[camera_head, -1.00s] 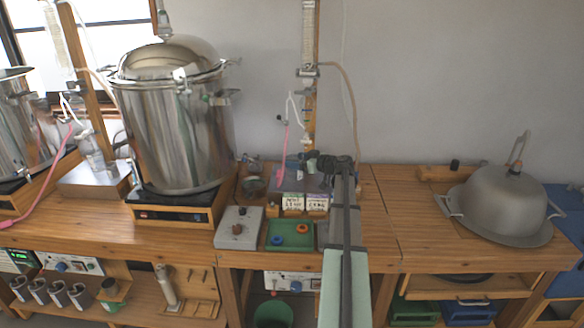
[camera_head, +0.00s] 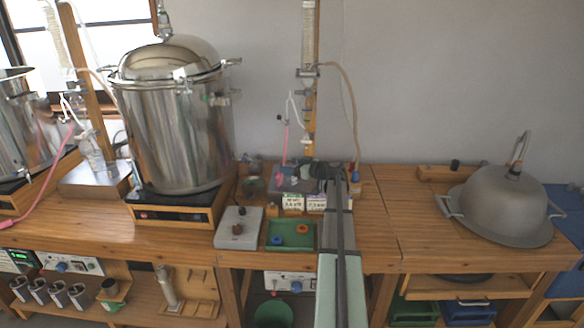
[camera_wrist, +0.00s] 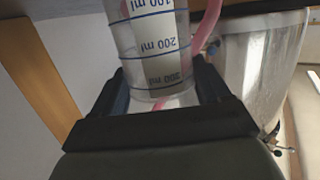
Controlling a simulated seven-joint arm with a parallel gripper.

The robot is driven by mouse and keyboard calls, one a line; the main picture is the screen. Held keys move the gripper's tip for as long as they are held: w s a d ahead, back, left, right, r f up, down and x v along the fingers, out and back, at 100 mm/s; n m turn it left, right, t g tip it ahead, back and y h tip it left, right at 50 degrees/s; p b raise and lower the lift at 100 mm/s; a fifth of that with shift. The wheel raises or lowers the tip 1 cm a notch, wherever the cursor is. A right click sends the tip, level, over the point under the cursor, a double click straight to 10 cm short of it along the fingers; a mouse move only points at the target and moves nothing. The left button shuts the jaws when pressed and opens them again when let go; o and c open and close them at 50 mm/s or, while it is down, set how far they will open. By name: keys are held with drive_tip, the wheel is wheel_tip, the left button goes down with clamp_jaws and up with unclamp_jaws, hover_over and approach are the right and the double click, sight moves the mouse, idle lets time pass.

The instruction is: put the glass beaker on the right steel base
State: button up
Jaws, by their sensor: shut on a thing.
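My gripper (camera_wrist: 155,105) is shut on the glass beaker (camera_wrist: 152,50), a clear vessel with blue and white ml markings, with a black finger on each side. In the head view my gripper (camera_head: 318,172) is over the right steel base (camera_head: 308,187), below the wooden post with the glass column. The beaker is small and unclear there, near the lower end of the pink tube (camera_head: 285,150). The pink tube (camera_wrist: 207,28) passes close behind the beaker in the wrist view. I cannot tell whether the beaker touches the base.
A large steel pot (camera_head: 175,130) stands left of the base. The left steel base (camera_head: 93,180) carries glassware. Labelled white blocks (camera_head: 292,202), a grey control box (camera_head: 238,228) and a green tray (camera_head: 289,236) lie in front.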

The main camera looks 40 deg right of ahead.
drive_tip(key=shift+f, duration=0.15)
drive_tip(key=o, duration=1.4)
drive_tip(key=shift+r, duration=0.2)
drive_tip(key=v, duration=1.2)
